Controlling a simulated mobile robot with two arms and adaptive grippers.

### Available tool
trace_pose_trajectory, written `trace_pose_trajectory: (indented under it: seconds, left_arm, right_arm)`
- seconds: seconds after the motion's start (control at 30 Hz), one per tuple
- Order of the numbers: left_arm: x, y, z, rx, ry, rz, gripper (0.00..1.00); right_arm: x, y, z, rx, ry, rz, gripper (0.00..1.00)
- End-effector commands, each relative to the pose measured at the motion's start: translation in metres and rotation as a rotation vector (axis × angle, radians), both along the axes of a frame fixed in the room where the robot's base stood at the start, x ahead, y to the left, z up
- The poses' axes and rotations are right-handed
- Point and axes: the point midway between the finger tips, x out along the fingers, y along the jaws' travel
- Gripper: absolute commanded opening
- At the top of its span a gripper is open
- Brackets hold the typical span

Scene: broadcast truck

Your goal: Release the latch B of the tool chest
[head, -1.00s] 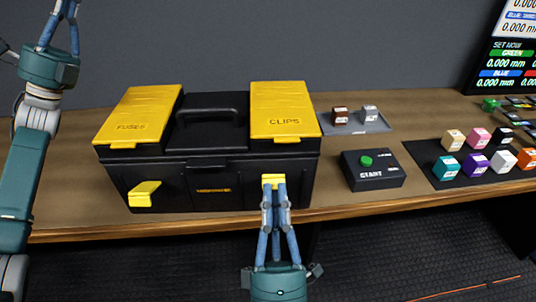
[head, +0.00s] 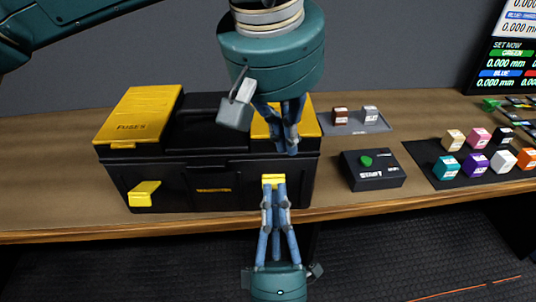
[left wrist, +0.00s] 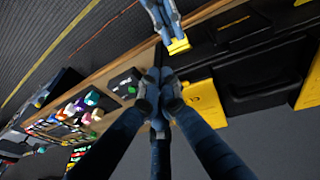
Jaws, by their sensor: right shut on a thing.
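The black tool chest (head: 225,172) stands shut on the bench, its lids marked FUSES (head: 135,118) and CLIPS (head: 313,128). Its left yellow latch (head: 144,193) juts out from the front. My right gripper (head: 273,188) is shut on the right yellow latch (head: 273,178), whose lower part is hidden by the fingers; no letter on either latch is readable. My left gripper (head: 288,150) hangs with fingers down in front of the CLIPS lid and hides much of it. In the left wrist view its fingers (left wrist: 160,76) lie close together, with the right gripper and yellow latch (left wrist: 179,46) beyond.
Right of the chest are a black box with a green button (head: 366,160) and a grey tray (head: 372,128) with two small blocks. Farther right, several coloured blocks stand on a dark mat (head: 440,178). The bench left of the chest is clear.

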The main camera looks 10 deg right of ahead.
Motion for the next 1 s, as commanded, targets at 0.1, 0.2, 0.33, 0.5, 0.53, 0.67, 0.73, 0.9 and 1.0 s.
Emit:
trace_pose_trajectory:
  seconds: [0.1,0.2,0.33,0.5,0.53,0.67,0.73,0.9,1.0]
  left_arm:
    - [0.014,0.017,0.002,0.117,-0.129,-0.01,0.0]
    - [0.021,0.023,0.0,0.158,-0.17,-0.012,0.0]
    - [0.027,0.024,-0.014,0.166,-0.175,-0.012,0.0]
    - [0.039,0.023,-0.042,0.163,-0.172,-0.012,0.0]
    - [0.041,0.023,-0.048,0.163,-0.173,-0.012,0.0]
    - [0.05,0.022,-0.067,0.161,-0.172,-0.012,0.0]
    - [0.053,0.022,-0.076,0.16,-0.172,-0.011,0.0]
    - [0.058,0.021,-0.088,0.158,-0.173,-0.012,0.0]
    - [0.059,0.021,-0.089,0.158,-0.173,-0.012,0.0]
  right_arm:
    - [0.0,0.001,0.0,-0.001,0.001,0.002,0.0]
    - [0.0,0.001,0.0,-0.001,0.0,0.001,0.0]
    - [-0.001,0.001,0.0,0.0,0.0,0.001,0.0]
    - [-0.001,0.001,0.0,0.0,0.0,0.001,0.0]
    - [-0.001,0.001,0.0,0.0,0.0,0.001,0.0]
    - [0.0,0.001,0.0,0.0,0.0,0.001,0.0]
    - [0.0,0.001,0.0,0.0,0.0,0.001,0.0]
    - [0.0,0.001,0.0,0.0,0.0,0.001,0.0]
    - [0.0,0.001,0.0,0.0,0.0,0.001,0.0]
